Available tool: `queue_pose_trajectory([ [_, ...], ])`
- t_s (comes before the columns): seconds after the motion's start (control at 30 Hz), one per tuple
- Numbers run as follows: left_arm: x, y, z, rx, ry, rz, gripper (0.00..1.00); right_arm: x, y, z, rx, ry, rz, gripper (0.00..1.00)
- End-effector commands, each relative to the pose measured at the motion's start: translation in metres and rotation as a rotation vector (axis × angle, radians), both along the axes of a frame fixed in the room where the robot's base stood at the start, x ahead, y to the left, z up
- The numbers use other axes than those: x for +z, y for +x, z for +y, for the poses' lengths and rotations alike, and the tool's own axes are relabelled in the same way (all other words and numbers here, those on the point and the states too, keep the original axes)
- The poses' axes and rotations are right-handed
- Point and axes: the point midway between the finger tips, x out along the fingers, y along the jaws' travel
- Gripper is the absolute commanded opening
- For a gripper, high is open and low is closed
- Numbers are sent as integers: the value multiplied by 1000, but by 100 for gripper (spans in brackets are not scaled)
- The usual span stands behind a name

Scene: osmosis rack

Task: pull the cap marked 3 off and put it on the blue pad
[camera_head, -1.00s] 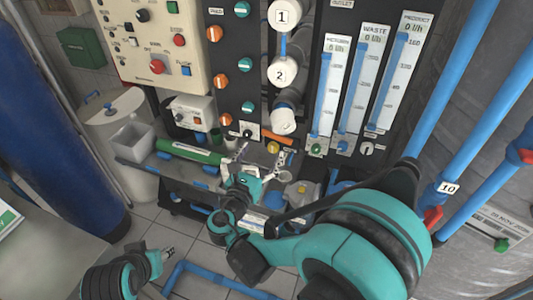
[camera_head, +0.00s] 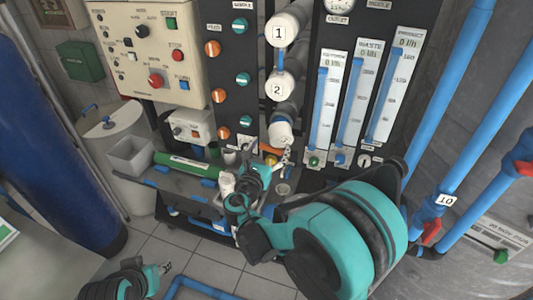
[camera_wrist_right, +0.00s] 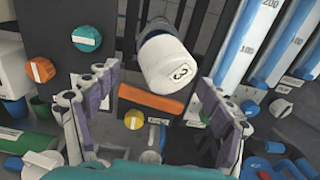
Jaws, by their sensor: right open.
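The white cap marked 3 (camera_head: 280,132) is on the end of the lowest of three stacked tubes. In the right wrist view the cap (camera_wrist_right: 168,62) shows its number, tilted. My right gripper (camera_head: 266,154) is just below and in front of it. My left gripper (camera_head: 163,268) is low at the left, too small to read. Something blue (camera_wrist_right: 292,166) shows at the wrist view's lower right; I cannot tell if it is the pad.
Caps 1 (camera_head: 279,33) and 2 (camera_head: 277,89) sit above. Flow meters (camera_head: 358,95) stand to the right. A shelf with a green cylinder (camera_head: 185,164) is at the left.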

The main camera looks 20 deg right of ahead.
Motion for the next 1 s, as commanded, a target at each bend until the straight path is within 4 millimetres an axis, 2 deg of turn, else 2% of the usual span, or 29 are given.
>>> queue_pose_trajectory([
  [0.5,-4,0,0,0,0,0,41,0,44,-29,-1,0,0,81],
  [0.73,-5,0,0,0,0,0,41,0,53,-36,2,1,0,81],
  [1.0,-5,0,0,0,0,0,41,0,55,-36,4,2,0,81],
])
